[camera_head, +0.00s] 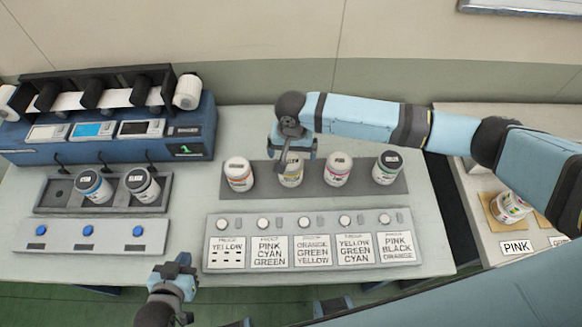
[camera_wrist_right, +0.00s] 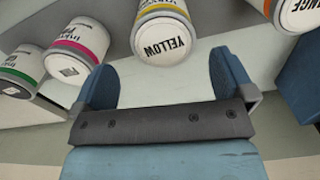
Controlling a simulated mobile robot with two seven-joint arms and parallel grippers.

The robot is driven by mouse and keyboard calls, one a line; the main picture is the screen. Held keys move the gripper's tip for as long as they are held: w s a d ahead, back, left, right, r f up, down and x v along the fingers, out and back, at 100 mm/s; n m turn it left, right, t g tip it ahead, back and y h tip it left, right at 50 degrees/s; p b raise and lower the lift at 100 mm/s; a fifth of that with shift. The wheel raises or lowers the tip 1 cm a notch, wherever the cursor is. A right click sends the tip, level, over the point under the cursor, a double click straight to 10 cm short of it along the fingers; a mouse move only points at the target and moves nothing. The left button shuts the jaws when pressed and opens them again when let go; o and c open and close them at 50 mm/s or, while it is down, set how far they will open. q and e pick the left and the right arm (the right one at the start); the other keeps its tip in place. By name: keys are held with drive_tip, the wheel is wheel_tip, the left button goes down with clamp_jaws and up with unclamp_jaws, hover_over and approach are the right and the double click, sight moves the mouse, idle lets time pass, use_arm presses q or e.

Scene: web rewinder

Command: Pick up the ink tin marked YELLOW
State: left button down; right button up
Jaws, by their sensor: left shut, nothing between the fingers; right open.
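The ink tin marked YELLOW (camera_head: 290,176) stands upright, second from the left in the row of tins on the dark grey strip. In the right wrist view the YELLOW tin (camera_wrist_right: 164,38) shows its lettered white lid and a yellow band. My right gripper (camera_head: 293,154) is open over this tin and hides part of it. In the right wrist view its two fingers (camera_wrist_right: 162,68) are spread to either side of the lid, with a gap on both sides. My left gripper (camera_head: 180,268) is shut and empty, low in front of the table edge.
An orange-banded tin (camera_head: 238,175) stands left of it, a pink-banded tin (camera_head: 338,169) and a green-banded tin (camera_head: 387,168) right. A panel of proof cards (camera_head: 313,226) lies in front. Two tins (camera_head: 94,186) sit in a tray at left. A side table (camera_head: 480,205) is at right.

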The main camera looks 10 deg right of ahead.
sight(291, 161)
wheel_tip(291, 161, down, 3)
drive_tip(key=shift+r, duration=0.2)
drive_tip(key=f, duration=0.2)
drive_tip(key=f+p, duration=0.1)
drive_tip(key=f, duration=0.2)
drive_tip(key=shift+w+a, duration=0.1)
drive_tip(key=shift+a, duration=0.1)
drive_tip(key=c, duration=1.1)
drive_tip(key=shift+c, duration=0.4)
drive_tip(key=shift+r, duration=0.1)
